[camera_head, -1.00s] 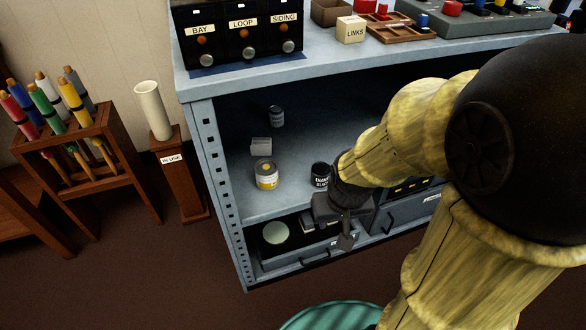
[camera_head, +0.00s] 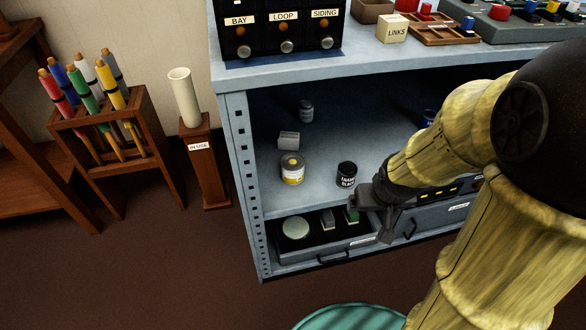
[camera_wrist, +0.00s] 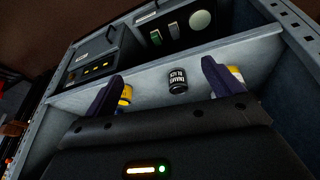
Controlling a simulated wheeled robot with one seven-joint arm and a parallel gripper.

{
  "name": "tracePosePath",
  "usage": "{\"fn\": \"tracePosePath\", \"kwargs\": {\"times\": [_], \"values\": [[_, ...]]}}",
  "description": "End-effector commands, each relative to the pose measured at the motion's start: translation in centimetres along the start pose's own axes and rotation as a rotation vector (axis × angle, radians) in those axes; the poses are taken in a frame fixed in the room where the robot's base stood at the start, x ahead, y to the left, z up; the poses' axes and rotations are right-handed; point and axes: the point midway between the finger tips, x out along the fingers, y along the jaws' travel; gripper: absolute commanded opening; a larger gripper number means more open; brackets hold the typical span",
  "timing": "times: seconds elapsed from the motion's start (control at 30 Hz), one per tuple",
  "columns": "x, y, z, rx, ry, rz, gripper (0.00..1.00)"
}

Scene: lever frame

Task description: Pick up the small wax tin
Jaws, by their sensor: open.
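No label reading wax is legible. A flat, pale green round tin (camera_head: 296,228) lies in the open lower drawer; it also shows in the wrist view (camera_wrist: 200,20). On the shelf above stand a yellow-and-white tin (camera_head: 292,170) and a black enamel tin (camera_head: 347,174). My gripper (camera_head: 378,208) is in front of the shelf edge, right of the black tin, and empty. In the wrist view my open fingers (camera_wrist: 163,70) frame the black tin (camera_wrist: 177,80), apart from it. Another yellow tin (camera_wrist: 126,95) is partly hidden behind the left finger.
A grey box (camera_head: 289,141) and a dark can (camera_head: 306,111) stand farther back on the shelf. The cabinet top (camera_head: 290,72) overhangs the shelf. Small blocks share the drawer (camera_head: 320,252). A flag rack (camera_head: 110,125) and a post with a white tube (camera_head: 182,95) stand left.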

Motion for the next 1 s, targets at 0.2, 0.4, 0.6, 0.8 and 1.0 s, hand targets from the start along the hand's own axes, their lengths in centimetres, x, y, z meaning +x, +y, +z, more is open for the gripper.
{"fn": "tracePosePath", "kwargs": {"times": [0.2, 0.4, 0.6, 0.8, 1.0], "values": [[4.2, 0.8, -6.6, -0.191, 0.245, -0.016, 0.92], [7.0, -1.3, -10.8, -0.363, 0.468, -0.145, 0.92], [8.7, -5.1, -11.9, -0.491, 0.659, -0.377, 0.92], [8.6, -7.8, -11.2, -0.539, 0.769, -0.584, 0.92], [8.4, -8.3, -11.0, -0.545, 0.791, -0.626, 0.92]]}}
